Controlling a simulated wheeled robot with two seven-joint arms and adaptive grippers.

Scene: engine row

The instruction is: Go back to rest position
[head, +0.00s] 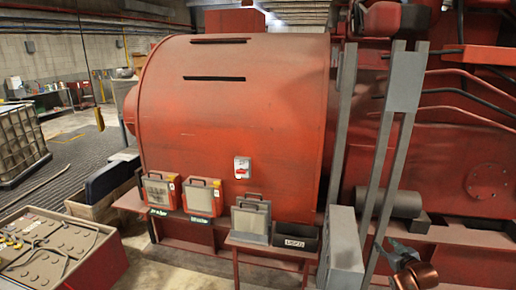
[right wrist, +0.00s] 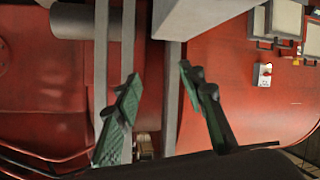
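My right gripper (head: 397,252) shows small at the lower right of the head view, in front of the red machine and beside the grey upright posts. In the right wrist view its two green-padded fingers (right wrist: 158,78) stand well apart with nothing between them. The red machine surface and grey posts lie behind them. My left gripper is in neither view.
The big red engine housing (head: 235,110) carries a red-and-white switch (head: 242,167). Framed panels (head: 203,197) stand on a low ledge before it, with a dark bin (head: 295,236) alongside. Grey posts (head: 403,80) rise near my right arm. A red crate (head: 95,265) stands lower left.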

